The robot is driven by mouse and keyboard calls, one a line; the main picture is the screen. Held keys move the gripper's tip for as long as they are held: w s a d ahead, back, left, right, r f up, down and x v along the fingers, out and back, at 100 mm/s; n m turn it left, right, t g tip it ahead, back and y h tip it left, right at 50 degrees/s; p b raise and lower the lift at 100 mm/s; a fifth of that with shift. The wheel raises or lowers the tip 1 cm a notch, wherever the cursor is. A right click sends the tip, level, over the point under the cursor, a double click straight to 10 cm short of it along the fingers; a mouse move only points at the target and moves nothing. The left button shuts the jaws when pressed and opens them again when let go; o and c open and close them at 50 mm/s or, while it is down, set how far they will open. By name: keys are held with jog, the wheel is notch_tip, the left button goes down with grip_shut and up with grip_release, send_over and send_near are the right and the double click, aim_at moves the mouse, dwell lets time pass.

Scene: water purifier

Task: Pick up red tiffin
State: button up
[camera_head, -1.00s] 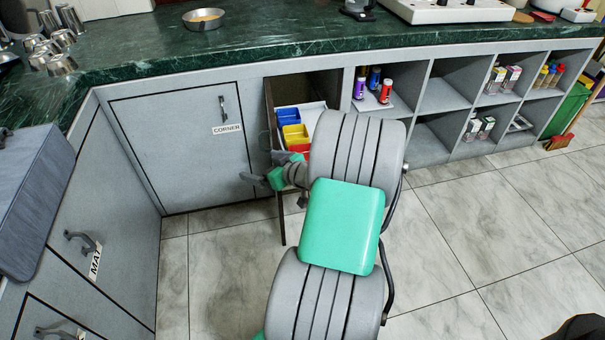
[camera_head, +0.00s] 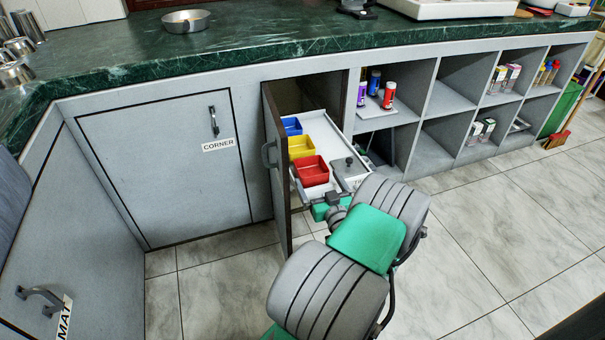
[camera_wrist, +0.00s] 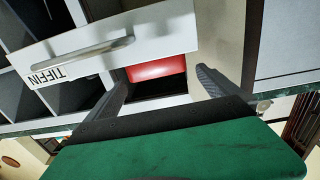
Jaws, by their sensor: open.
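The red tiffin (camera_head: 312,170) is an open-topped box in a pulled-out white drawer (camera_head: 332,127), in front of the yellow tiffin (camera_head: 301,146) and the blue tiffin (camera_head: 291,125). My gripper (camera_wrist: 162,77) is open and empty at the drawer's front end. In the wrist view the red tiffin (camera_wrist: 158,69) shows between the two fingers, beyond their tips. Its lower part is dark or hidden there.
A cabinet door (camera_head: 275,165) stands open just left of the drawer. Open shelves (camera_head: 445,110) hold bottles and boxes on the right. The tiled floor (camera_head: 480,240) is clear.

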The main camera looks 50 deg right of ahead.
aim_at(307, 158)
jog(key=shift+w+d+f, duration=0.1)
jog(key=shift+w+d, duration=0.05)
jog(key=shift+w, duration=0.15)
jog(key=b+x, duration=0.2)
jog(key=x, duration=0.5)
jog(key=shift+d, duration=0.3)
jog(key=shift+c, duration=0.4)
